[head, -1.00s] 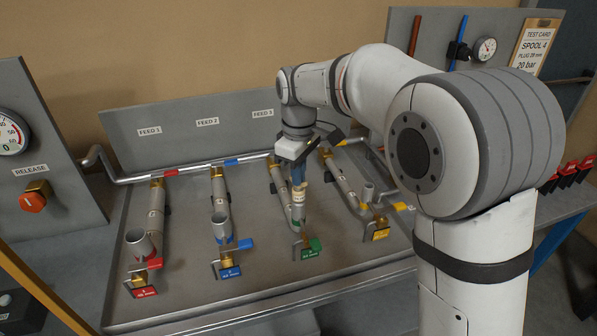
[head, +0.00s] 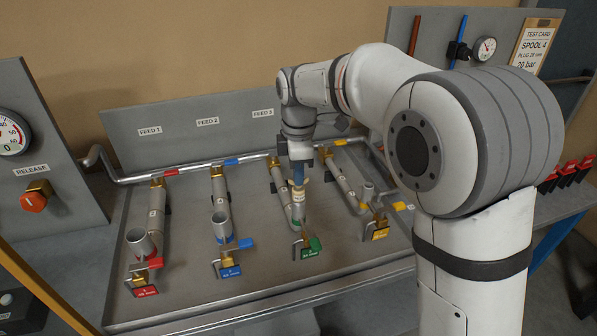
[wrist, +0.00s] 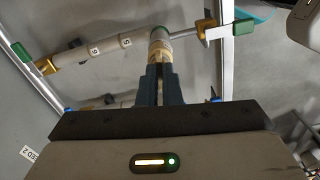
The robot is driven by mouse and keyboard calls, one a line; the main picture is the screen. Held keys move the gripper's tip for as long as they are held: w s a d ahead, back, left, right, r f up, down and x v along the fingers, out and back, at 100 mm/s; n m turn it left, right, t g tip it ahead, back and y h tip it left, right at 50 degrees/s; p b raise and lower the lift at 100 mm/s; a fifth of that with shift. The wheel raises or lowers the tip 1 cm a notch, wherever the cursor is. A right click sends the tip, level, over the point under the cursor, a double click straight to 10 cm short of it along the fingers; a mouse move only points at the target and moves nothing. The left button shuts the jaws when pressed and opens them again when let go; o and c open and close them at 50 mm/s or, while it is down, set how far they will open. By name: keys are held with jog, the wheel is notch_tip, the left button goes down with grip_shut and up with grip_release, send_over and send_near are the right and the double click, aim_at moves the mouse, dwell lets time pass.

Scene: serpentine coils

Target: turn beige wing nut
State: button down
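The beige wing nut belongs to a beige plug (head: 299,197) on the upright open end of the third pipe, the green-tagged one. In the wrist view the beige plug (wrist: 160,50) shows just beyond my fingertips. My gripper (head: 298,183) points down onto it from above. In the wrist view its dark blue fingers (wrist: 158,76) are close together, with the nut's wings largely hidden between them. The fingers look shut on the wing nut.
Red (head: 140,240), blue (head: 222,228) and yellow (head: 367,194) tagged pipes stand beside it on the grey tray (head: 190,290). A green valve handle (head: 315,243) sits close in front of the plug. A manifold pipe (head: 130,179) runs behind.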

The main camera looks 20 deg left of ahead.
jog(key=shift+s+f, duration=0.1)
jog(key=shift+f, duration=0.15)
jog(key=c, duration=1.6)
grip_release()
jog(key=shift+r, duration=0.1)
notch_tip(320, 180, up, 7)
jog(key=shift+r+b, duration=0.15)
jog(key=shift+b, duration=0.2)
jog(key=shift+r, duration=0.15)
